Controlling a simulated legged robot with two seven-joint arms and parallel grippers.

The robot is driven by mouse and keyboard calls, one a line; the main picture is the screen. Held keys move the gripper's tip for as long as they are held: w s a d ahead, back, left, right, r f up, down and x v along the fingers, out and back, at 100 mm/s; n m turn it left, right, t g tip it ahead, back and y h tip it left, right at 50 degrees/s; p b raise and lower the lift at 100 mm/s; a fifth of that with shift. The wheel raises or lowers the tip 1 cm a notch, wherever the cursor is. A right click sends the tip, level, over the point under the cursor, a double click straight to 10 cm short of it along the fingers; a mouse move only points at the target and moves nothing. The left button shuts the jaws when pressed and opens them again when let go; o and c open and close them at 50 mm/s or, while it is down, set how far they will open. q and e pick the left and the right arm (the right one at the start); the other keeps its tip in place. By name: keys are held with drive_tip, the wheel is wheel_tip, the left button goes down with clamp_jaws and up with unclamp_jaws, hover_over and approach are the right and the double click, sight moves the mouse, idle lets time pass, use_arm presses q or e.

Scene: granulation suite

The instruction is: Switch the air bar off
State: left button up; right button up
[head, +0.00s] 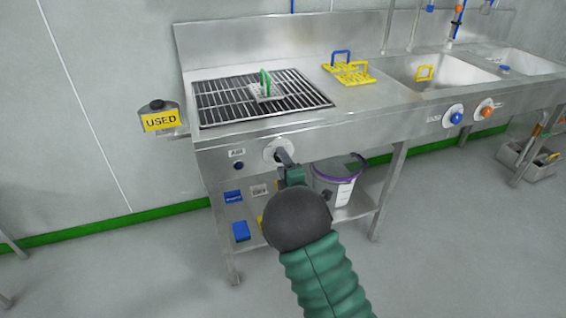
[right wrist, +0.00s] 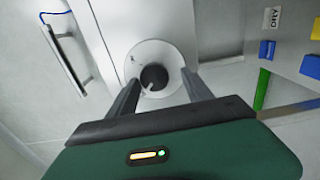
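The air bar's control appears to be a round pale dial (head: 271,150) with a dark knob, on the steel bench's front panel beside a small AIR label (head: 237,153). In the right wrist view the dial (right wrist: 150,55) lies straight ahead, with its dark round knob (right wrist: 155,76) and a small pale pointer. My right gripper (head: 285,160) is at the dial and hides part of it in the head view. Its fingers (right wrist: 160,78) are apart, one on each side of the knob; I cannot tell whether they touch it. My left gripper is not in view.
A slatted grate (head: 225,100) with a green-handled piece is set in the bench top above the dial. A USED container (head: 160,120) is at the left. Blue (head: 456,118) and orange knobs (head: 487,112) are farther right.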

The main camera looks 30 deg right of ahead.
drive_tip(key=shift+r, duration=0.25)
drive_tip(key=p+v, duration=0.4)
drive_tip(key=v, duration=1.3)
drive_tip(key=shift+f+p, duration=0.2)
drive_tip(key=shift+p, duration=0.15)
drive_tip(key=shift+w, duration=0.15)
